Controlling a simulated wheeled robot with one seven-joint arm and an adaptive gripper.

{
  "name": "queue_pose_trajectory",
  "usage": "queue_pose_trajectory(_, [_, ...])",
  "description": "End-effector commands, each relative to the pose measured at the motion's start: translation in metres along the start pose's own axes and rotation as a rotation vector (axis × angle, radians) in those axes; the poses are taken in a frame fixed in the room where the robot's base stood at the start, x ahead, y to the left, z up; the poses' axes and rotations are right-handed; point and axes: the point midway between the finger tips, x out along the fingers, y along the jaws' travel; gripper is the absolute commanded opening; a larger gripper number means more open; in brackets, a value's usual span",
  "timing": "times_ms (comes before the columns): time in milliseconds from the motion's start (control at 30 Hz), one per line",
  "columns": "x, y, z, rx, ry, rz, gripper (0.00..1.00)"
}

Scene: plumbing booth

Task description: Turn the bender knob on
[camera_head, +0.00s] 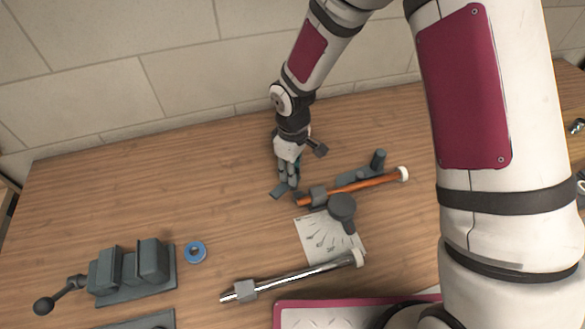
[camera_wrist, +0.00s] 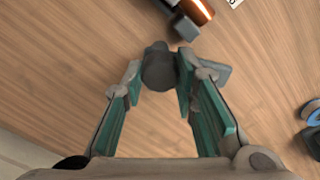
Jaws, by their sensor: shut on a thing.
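My gripper (camera_wrist: 163,80) reaches down to the table and is shut on a dark grey rounded knob (camera_wrist: 158,66), which sits between its teal-padded fingertips in the wrist view. A flat grey piece (camera_wrist: 217,73) shows just right of the right fingertip, beside the knob. In the head view my gripper (camera_head: 288,180) hides most of the knob, and a small grey piece (camera_head: 279,190) shows at its lower left. I cannot tell from the frames whether the knob is turned on or off.
An orange pipe (camera_head: 365,186) and a round grey piece with a handle (camera_head: 342,207) lie close to the right, over a marked sheet (camera_head: 318,240). A chrome pipe (camera_head: 300,275), blue tape ring (camera_head: 195,252) and grey vise (camera_head: 133,278) are nearer.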

Motion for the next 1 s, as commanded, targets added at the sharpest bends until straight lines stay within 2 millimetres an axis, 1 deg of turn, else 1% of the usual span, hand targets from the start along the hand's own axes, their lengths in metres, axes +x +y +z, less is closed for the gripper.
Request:
queue_pose_trajectory(700, [0.0004,-0.0006,0.0008,-0.677,-0.001,0.0,0.0])
queue_pose_trajectory(1000, [0.0003,-0.0011,0.0017,-0.906,-0.001,0.0,0.0])
